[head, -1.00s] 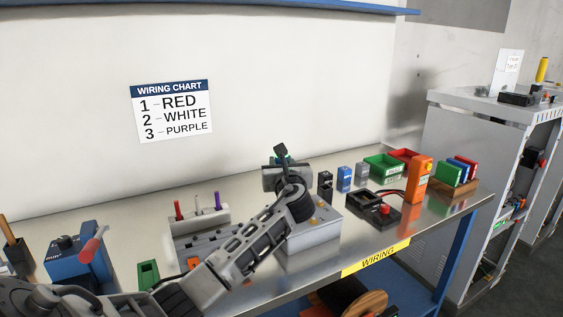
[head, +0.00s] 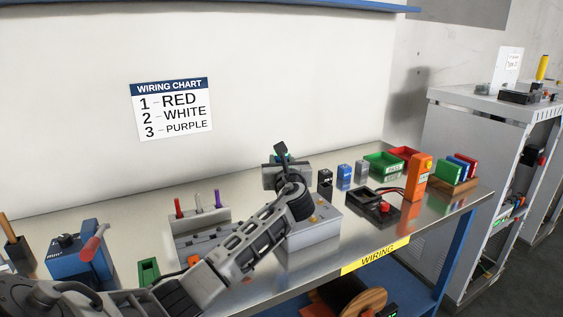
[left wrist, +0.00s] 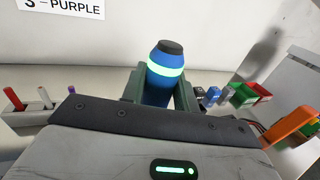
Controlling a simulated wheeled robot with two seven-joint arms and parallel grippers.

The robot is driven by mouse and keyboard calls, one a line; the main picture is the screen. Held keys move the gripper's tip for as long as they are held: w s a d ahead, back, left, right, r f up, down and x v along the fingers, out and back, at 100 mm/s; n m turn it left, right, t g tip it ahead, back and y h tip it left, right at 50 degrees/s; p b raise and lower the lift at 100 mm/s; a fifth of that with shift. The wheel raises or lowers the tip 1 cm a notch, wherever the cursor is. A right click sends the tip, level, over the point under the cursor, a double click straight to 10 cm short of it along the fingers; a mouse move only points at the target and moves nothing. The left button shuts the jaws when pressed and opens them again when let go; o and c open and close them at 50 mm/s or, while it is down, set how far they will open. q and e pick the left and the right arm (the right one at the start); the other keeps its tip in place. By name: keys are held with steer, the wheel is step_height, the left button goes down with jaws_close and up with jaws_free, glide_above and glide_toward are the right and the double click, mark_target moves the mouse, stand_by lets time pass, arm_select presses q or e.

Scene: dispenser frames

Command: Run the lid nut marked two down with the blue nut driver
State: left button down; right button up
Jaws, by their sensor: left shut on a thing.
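My left gripper (head: 283,160) is above the back of a grey box (head: 312,236) with brass-coloured nuts on its lid. In the left wrist view, the left gripper (left wrist: 161,88) is shut on the blue nut driver (left wrist: 164,72), whose body has a dark cap and a glowing green ring. The driver stands roughly upright between the fingers. Its lower end is hidden, so I cannot tell whether it touches a nut. My arm covers part of the lid, and no nut's number is readable. My right gripper is not in view.
A rack with red, white and purple pieces (head: 199,214) stands left of the box. Green (head: 381,163) and red bins are behind.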

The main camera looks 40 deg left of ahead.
arm_select(q)
steer(key=shift+s+d+f, duration=0.1)
steer(key=shift+d+f, duration=0.05)
steer(key=shift+f, duration=0.55)
stand_by(2.4)
step_height(320, 180, up, 2)
steer(key=shift+r, duration=1.8)
